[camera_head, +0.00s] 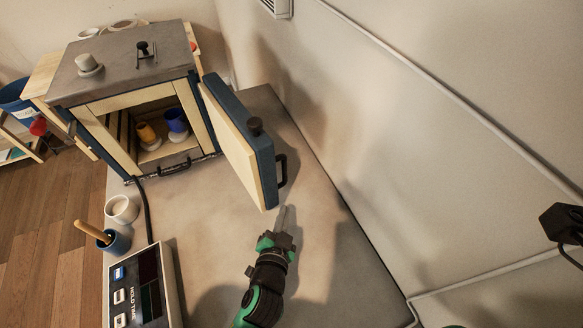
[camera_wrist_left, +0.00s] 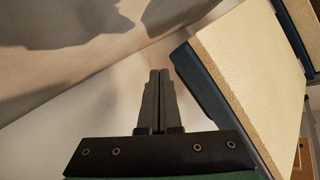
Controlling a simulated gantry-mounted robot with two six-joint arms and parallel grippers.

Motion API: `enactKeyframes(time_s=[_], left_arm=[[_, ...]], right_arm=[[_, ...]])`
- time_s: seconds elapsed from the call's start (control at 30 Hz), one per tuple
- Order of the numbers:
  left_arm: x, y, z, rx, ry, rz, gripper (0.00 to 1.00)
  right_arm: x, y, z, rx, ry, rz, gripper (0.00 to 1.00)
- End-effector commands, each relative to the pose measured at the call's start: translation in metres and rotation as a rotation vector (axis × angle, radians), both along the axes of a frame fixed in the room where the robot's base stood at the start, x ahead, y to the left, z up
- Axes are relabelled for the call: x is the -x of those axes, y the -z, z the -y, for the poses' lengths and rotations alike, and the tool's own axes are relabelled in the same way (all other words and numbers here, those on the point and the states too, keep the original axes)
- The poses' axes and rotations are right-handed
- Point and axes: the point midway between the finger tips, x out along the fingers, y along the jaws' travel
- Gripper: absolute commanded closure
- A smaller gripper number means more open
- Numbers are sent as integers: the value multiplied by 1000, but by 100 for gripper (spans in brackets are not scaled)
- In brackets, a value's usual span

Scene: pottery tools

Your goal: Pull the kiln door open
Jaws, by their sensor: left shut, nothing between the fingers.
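The kiln (camera_head: 133,75) stands at the back left of the grey work surface, with its front opening uncovered. Its door (camera_head: 240,142) is swung out wide to the right, showing its pale inner lining. The dark handle (camera_head: 282,170) is on the door's outer blue face. My left gripper (camera_head: 286,214) is shut and empty, just in front of the door's free edge, apart from the handle. In the left wrist view its fingers (camera_wrist_left: 159,98) are together and the door (camera_wrist_left: 243,75) is to their right. My right gripper is not in view.
An orange cup (camera_head: 147,134) and a blue cup (camera_head: 177,122) stand inside the kiln. A control box (camera_head: 146,290), a white bowl (camera_head: 122,209) and a blue pot with a wooden tool (camera_head: 115,243) are at the front left. A wall bounds the right side.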

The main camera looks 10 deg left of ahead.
Motion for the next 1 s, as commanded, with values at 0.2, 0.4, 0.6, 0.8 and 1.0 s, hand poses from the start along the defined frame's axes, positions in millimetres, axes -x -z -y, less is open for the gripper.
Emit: enactKeyframes(time_s=[0.2, 0.4, 0.6, 0.8, 1.0], left_arm=[[-27, -69, 44, -735, -24, 103, 100], [-27, -107, 60, -1000, -77, 141, 100], [-29, -105, 58, -1007, -82, 142, 100], [-43, -98, 54, -1001, -86, 141, 100], [-74, -100, 43, -1001, -86, 142, 100]], right_arm=[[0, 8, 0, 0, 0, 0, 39], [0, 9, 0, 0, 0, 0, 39], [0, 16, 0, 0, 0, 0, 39], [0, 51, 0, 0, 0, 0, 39], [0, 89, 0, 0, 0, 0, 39]])
